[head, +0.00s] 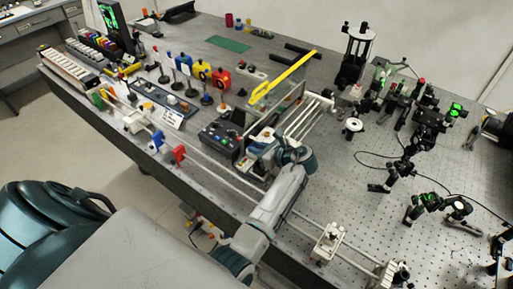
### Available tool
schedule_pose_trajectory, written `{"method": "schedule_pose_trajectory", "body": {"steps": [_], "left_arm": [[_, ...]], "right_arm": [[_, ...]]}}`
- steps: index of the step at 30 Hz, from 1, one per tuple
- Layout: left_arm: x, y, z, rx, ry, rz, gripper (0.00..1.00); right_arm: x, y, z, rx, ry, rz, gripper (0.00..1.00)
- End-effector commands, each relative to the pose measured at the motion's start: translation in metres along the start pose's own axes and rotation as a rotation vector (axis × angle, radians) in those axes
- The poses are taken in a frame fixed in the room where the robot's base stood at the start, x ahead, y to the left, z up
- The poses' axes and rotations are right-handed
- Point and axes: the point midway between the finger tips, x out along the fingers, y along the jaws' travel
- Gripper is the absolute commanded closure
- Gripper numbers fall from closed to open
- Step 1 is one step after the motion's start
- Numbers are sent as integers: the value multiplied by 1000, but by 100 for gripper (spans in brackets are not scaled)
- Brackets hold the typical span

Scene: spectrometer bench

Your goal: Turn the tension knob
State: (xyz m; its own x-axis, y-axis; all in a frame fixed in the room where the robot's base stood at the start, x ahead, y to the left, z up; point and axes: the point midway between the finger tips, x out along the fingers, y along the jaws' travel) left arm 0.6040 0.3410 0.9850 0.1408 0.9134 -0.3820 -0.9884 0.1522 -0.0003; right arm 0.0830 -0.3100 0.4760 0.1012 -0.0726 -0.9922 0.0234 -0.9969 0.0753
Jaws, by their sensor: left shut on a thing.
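My left gripper (262,147) is at the middle of the bench, at the front end of a device with pale parallel rods (302,120). Its jaws are closed on a small part there, which I take to be the tension knob. The knob is mostly hidden by the gripper and wrist, so its shape and angle cannot be told. My right gripper is not in view.
A black control box (222,137) with lit buttons stands just left of the gripper. A yellow bar (283,77) rises behind it. A rail (225,178) runs along the front edge. Optics mounts (428,120) crowd the right. A green mat (229,43) lies at the back.

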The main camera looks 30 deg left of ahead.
Motion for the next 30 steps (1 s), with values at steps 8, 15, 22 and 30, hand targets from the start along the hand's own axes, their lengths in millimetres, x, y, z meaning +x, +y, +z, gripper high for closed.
{"method": "schedule_pose_trajectory", "body": {"steps": [8, 15, 22, 30], "left_arm": [[0, -2, 0, -25, 1, 62, 100], [0, -2, 0, -29, 1, 70, 100], [0, -2, 0, -29, 1, 70, 77], [0, -2, 0, -28, 1, 69, 72]], "right_arm": [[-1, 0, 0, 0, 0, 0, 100], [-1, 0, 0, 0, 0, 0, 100], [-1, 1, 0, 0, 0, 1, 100], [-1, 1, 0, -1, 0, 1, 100]]}}
